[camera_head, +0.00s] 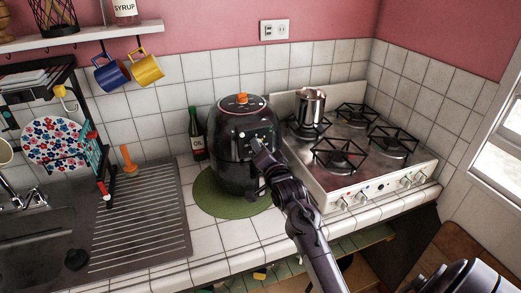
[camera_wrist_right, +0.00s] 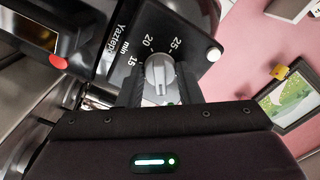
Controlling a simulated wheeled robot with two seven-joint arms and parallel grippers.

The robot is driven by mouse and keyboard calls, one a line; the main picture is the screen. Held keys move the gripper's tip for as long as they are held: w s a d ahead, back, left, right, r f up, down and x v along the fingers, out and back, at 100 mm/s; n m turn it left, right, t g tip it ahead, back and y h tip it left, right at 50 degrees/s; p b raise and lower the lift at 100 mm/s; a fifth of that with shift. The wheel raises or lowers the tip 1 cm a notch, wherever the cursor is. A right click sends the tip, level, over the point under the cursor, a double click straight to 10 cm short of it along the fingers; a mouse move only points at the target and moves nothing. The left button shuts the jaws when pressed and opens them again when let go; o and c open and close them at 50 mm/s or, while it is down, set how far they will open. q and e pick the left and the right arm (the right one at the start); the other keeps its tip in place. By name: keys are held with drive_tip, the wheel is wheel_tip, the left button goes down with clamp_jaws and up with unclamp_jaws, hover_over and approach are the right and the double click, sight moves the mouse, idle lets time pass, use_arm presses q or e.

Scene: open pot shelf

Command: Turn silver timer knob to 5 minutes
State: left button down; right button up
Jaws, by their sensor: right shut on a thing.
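The silver timer knob (camera_wrist_right: 159,70) sits on a dark panel with white minute marks; 15, 20 and 25 are readable around it. My right gripper (camera_wrist_right: 160,88) is shut on the knob, with one dark finger on each side. I cannot tell exactly which mark the knob points to. In the head view the black round appliance (camera_head: 232,150) stands on a green mat (camera_head: 216,204), and my right gripper (camera_head: 262,150) reaches its front from the lower right. The knob is hidden there behind the gripper.
A stove (camera_head: 345,165) with a metal pot (camera_head: 311,104) stands right of the appliance. A dark bottle (camera_head: 196,138) stands close on its left. A sink and drainer (camera_head: 145,225) lie further left. Bare counter tiles (camera_head: 238,234) show in front.

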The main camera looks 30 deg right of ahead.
drive_tip(key=o, duration=1)
drive_tip(key=shift+c, duration=0.2)
drive_tip(key=shift+s+a+f, duration=0.1)
drive_tip(key=shift+s+f, duration=0.05)
drive_tip(key=shift+s, duration=0.3)
drive_tip(key=b+v, duration=0.3)
drive_tip(key=v, duration=0.4)
